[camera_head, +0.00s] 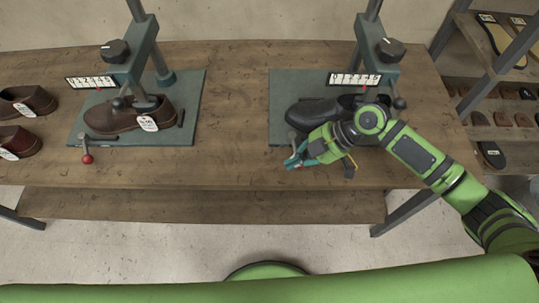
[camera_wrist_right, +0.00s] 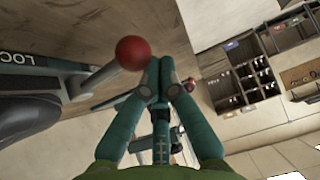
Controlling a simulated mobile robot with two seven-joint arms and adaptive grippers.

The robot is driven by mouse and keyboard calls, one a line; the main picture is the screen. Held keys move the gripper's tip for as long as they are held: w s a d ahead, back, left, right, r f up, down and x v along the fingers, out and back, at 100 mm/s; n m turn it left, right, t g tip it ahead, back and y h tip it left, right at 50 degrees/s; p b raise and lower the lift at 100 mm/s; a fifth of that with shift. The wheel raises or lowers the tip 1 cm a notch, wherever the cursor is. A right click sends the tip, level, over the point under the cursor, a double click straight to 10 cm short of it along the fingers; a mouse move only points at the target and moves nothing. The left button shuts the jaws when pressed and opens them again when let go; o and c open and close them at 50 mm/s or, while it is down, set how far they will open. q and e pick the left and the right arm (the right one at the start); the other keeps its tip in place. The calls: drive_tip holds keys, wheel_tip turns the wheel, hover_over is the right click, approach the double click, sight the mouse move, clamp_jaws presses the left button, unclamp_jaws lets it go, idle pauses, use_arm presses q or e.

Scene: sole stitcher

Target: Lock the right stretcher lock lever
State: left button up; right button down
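The right stretcher (camera_head: 388,62) stands on a dark green base plate (camera_head: 290,84) with a black shoe (camera_head: 308,112) on it. In the right wrist view its lock lever (camera_wrist_right: 94,81) is a grey arm ending in a red ball knob (camera_wrist_right: 133,53), beside a partly cut-off "LOC" label (camera_wrist_right: 14,58). My right gripper (camera_head: 297,160) is at the plate's front left corner, and my arm hides part of the plate and shoe. In the wrist view its teal fingertips (camera_wrist_right: 160,66) are together with nothing between them. The knob is just left of them; whether they touch I cannot tell. My left gripper is not in view.
The left stretcher (camera_head: 138,55) holds a brown shoe (camera_head: 115,117); its lever has a red knob (camera_head: 87,159). More brown shoes (camera_head: 25,102) lie at the far left. A shelf rack (camera_head: 497,70) stands at the right. The bench (camera_head: 235,100) is clear between the stretchers.

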drive_tip(key=shift+d, duration=0.55)
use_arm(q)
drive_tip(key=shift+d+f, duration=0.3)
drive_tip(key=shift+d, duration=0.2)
use_arm(e)
drive_tip(key=shift+d, duration=0.35)
use_arm(q)
drive_tip(key=shift+b, duration=0.3)
use_arm(e)
drive_tip(key=shift+d, duration=0.15)
